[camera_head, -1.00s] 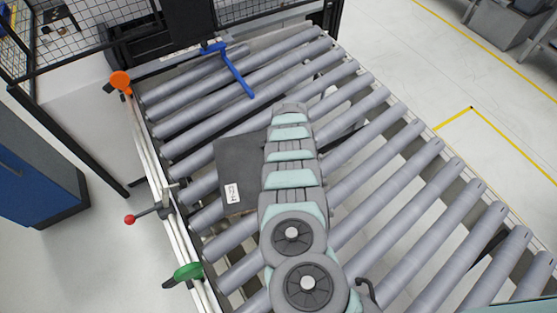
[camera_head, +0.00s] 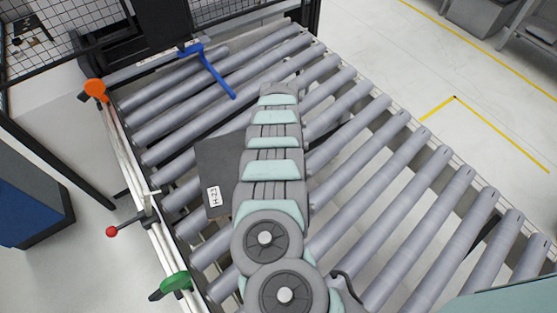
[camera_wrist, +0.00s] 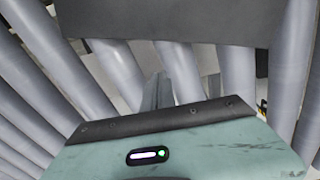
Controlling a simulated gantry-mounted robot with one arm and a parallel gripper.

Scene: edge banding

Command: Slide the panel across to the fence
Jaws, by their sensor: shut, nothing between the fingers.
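The panel (camera_head: 222,163) is a dark flat board with a small white label, lying on the rollers in the head view. My arm covers its right part. The fence (camera_head: 128,160) looks to be the pale rail along the conveyor's left side. Bare roller shows between it and the panel, so they are apart. In the wrist view the panel (camera_wrist: 170,20) spans the top as a dark slab. My gripper (camera_wrist: 158,88) is shut and empty, pointing toward the panel's near edge. I cannot tell whether it touches. In the head view my arm hides the gripper.
An orange knob (camera_head: 95,89), a red-tipped lever (camera_head: 112,231) and a green knob (camera_head: 175,283) sit along the left rail. A blue bar (camera_head: 212,73) reaches over the far rollers. Bare rollers (camera_head: 400,190) lie right of my arm.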

